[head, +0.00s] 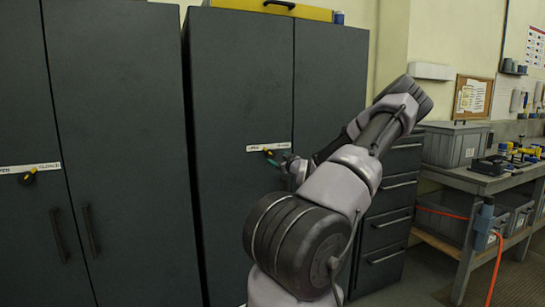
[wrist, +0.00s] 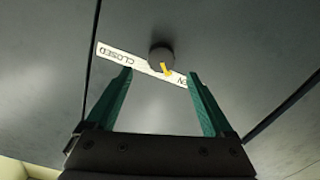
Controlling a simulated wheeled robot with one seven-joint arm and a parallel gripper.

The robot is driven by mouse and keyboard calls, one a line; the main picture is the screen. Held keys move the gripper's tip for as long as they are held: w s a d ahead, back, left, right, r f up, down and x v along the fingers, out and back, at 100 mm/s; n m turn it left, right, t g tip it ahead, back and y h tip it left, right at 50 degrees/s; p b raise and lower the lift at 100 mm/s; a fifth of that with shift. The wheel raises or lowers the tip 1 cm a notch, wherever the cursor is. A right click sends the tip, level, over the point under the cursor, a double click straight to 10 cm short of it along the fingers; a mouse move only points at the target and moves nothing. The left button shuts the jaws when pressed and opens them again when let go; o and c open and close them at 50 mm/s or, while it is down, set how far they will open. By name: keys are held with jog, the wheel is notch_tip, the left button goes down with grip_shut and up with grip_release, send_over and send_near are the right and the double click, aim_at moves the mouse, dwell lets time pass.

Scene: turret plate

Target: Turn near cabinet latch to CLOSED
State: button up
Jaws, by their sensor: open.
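A round dark latch knob (wrist: 161,57) with a yellow pointer (wrist: 167,70) sits on a white label strip (wrist: 115,55) on a dark grey cabinet door. In the wrist view the strip appears upside down, with CLOSED at left and the end of OPEN at right. The pointer slants down and right, towards the OPEN side. My gripper (wrist: 158,76) is open, its two teal fingers apart below the knob, not visibly touching it. In the head view the same latch (head: 269,153) shows just left of my gripper (head: 290,160), partly hidden there by my arm.
A second dark cabinet (head: 110,120) with its own latch (head: 27,178) and label stands at left. A yellow case (head: 310,11) lies on top of the right cabinet (head: 240,80). A drawer unit (head: 395,220) and a workbench (head: 480,182) stand at right.

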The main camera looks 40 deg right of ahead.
aim_at(272, 154)
jog(key=x, duration=0.7)
jog(key=c, duration=1.4)
